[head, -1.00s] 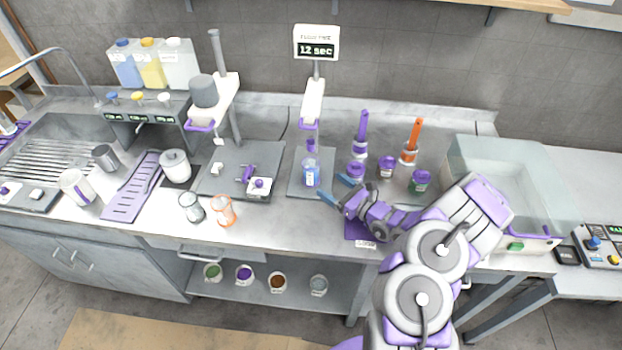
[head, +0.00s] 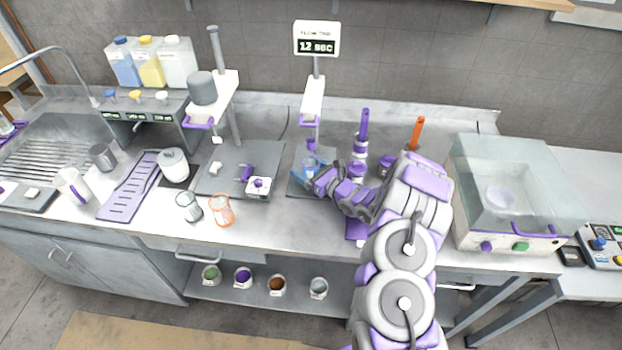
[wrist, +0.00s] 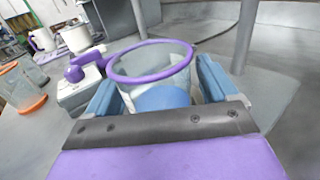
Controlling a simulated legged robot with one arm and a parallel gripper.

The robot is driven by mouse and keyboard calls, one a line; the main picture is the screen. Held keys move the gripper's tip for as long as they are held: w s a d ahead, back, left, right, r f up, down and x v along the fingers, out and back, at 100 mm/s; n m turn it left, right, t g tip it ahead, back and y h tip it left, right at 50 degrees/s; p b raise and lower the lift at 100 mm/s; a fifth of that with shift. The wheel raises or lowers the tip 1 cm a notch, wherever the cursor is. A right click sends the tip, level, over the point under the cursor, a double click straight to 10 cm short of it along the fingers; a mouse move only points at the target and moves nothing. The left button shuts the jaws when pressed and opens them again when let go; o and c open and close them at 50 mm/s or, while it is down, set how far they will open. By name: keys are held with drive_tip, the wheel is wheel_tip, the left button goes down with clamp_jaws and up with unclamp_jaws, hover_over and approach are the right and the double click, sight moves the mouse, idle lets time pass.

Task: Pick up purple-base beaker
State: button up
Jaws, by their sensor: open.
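The beaker's base is hidden by my gripper.
A grey plate (head: 215,180) with small purple-handled parts lies to the left, with an orange-based beaker (head: 222,210) and a clear beaker (head: 188,206) in front.

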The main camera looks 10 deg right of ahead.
drive_tip(key=shift+c, duration=0.2)
drive_tip(key=c, duration=1)
drive_tip(key=shift+c, duration=0.2)
